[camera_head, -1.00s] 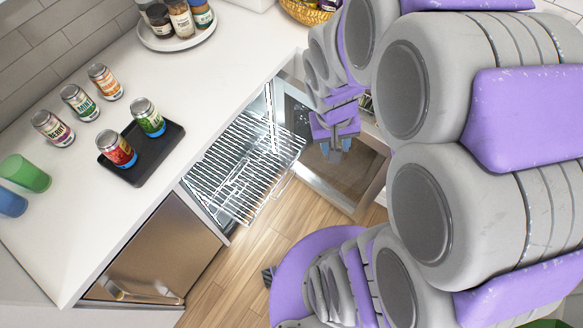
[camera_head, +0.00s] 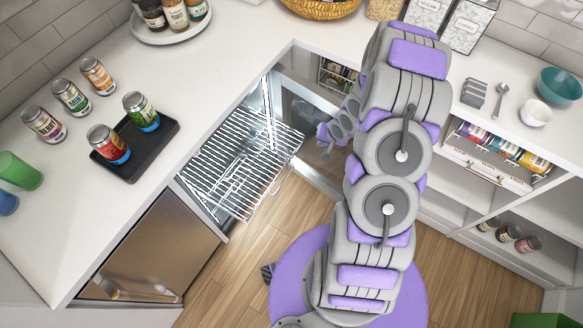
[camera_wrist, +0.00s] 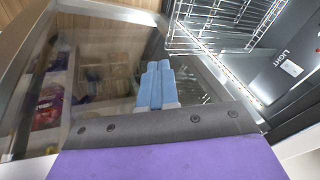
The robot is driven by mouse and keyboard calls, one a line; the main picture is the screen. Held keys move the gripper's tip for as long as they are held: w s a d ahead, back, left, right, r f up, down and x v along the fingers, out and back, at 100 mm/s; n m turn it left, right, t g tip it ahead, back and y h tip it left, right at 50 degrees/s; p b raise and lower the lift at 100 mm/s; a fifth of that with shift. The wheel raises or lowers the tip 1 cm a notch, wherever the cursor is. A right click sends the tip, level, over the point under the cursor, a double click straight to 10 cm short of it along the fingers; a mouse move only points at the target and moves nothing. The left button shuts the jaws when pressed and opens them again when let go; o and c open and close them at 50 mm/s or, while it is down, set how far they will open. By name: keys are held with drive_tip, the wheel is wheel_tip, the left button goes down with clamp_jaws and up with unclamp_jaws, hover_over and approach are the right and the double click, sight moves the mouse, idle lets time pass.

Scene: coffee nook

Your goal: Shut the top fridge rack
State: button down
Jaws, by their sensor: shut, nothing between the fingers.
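The top fridge rack (camera_head: 238,168) is a silver wire shelf sticking out of the open fridge under the counter. It also shows at the top of the wrist view (camera_wrist: 215,32). The glass-fronted fridge door (camera_head: 303,135) stands open to the right of the rack. My gripper (camera_head: 325,153) is by the open door, right of the rack and apart from it. In the wrist view its blue fingers (camera_wrist: 156,88) are together with nothing between them, in front of the door glass. Whether they touch the door I cannot tell.
The counter holds a black tray (camera_head: 165,133) with two cans, several more cans, and a round spice tray (camera_head: 186,36). Open shelves (camera_head: 465,212) stand to my arm's right. A closed steel door (camera_head: 150,250) is left of the rack. Wooden floor (camera_head: 235,262) lies clear below the rack.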

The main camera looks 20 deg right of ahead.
wheel_tip(320, 180, down, 8)
drive_tip(key=s+a+m+t+y, duration=0.1)
drive_tip(key=a+m+y, duration=0.1)
drive_tip(key=m+t+y+b, duration=0.1)
drive_tip(key=m+t+y, duration=0.1)
approach(285, 167)
drive_tip(key=b+x, duration=0.3)
drive_tip(key=x, duration=0.3)
drive_tip(key=shift+d+f, duration=0.1)
drive_tip(key=shift+d, duration=0.1)
